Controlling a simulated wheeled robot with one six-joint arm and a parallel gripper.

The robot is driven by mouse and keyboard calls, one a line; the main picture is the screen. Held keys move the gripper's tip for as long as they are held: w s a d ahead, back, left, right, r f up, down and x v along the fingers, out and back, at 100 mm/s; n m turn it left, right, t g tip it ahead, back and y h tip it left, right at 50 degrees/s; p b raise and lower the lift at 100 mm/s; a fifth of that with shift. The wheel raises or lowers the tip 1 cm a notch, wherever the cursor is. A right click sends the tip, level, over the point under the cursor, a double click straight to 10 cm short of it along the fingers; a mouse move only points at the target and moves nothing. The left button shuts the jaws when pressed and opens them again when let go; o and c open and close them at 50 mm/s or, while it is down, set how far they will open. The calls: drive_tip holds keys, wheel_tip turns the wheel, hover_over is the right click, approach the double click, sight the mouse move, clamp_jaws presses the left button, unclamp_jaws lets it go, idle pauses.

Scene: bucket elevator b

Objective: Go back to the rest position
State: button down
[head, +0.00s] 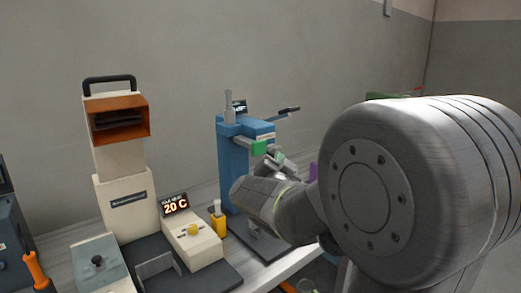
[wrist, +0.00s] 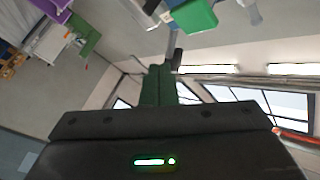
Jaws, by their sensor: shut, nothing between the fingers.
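My gripper (wrist: 158,82) shows in the wrist view as green fingers closed together above its dark body, with nothing seen between them. The wrist view is tilted and looks toward windows and a wall. In the head view my grey arm fills the right side, and I cannot make out the gripper there. A tall beige machine (head: 123,203) with an orange mouth (head: 118,136) and a black top handle stands at left. A blue machine (head: 233,170) stands behind my arm, which hides part of it.
A beige box (head: 193,247) with a yellow knob and a display reading 20 C sits on the bench, beside a yellow bottle (head: 218,224). A grey box (head: 98,265) and orange-handled tool (head: 37,270) are at lower left. A green block (wrist: 193,16) is at the wrist view's top.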

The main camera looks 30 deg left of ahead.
drive_tip(key=shift+w+a+p, duration=0.3)
drive_tip(key=shift+w+a, duration=0.05)
drive_tip(key=shift+a, duration=0.55)
drive_tip(key=shift+w+a+p, duration=0.3)
drive_tip(key=shift+w+a, duration=0.1)
drive_tip(key=shift+a, duration=0.45)
drive_tip(key=shift+w+a+p, duration=0.3)
drive_tip(key=shift+w+a, duration=0.05)
drive_tip(key=shift+a, duration=0.55)
